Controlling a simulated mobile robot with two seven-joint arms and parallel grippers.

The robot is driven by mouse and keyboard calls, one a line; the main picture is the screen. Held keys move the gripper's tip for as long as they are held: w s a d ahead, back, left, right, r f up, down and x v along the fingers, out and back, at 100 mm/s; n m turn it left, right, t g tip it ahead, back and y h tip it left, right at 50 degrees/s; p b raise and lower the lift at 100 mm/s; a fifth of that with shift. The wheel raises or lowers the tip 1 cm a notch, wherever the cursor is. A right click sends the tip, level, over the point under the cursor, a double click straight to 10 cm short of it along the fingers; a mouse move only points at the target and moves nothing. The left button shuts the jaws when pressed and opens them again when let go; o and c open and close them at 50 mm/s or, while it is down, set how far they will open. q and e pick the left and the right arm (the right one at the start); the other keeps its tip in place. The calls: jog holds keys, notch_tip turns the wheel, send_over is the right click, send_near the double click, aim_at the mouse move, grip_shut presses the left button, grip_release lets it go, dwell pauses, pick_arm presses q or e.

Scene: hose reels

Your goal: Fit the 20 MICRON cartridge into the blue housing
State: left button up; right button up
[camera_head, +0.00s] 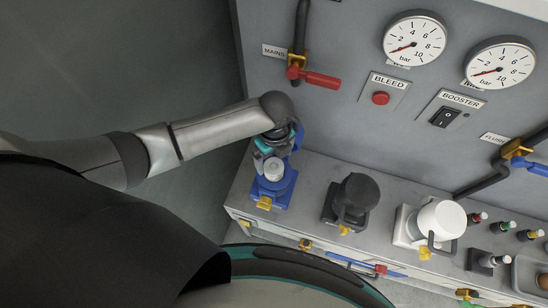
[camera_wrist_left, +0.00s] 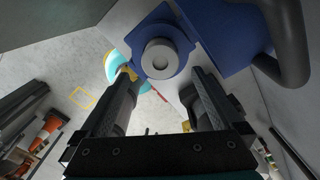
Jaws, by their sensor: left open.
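The blue housing (camera_head: 276,191) stands at the left end of the grey ledge, with a yellow latch at its front. A pale round cartridge (camera_head: 273,170) stands upright in it. In the left wrist view the cartridge end (camera_wrist_left: 160,57), with a dark centre hole, shows inside the blue housing (camera_wrist_left: 145,32). No 20 MICRON label is readable. My left gripper (camera_head: 270,151) is just above and behind the cartridge. In the left wrist view its two dark fingers (camera_wrist_left: 160,88) are apart, with the cartridge beyond the gap between them. My right gripper is out of view.
A dark housing (camera_head: 352,196) and a white housing (camera_head: 434,222) stand to the right on the ledge. Several small coloured-cap fittings (camera_head: 503,226) lie farther right. Above are a red-handled MAINS valve (camera_head: 318,79), BLEED button (camera_head: 381,98), BOOSTER switch (camera_head: 445,117) and gauges (camera_head: 414,40).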

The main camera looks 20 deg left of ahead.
pick_arm(q)
jog(key=shift+r, duration=2.5)
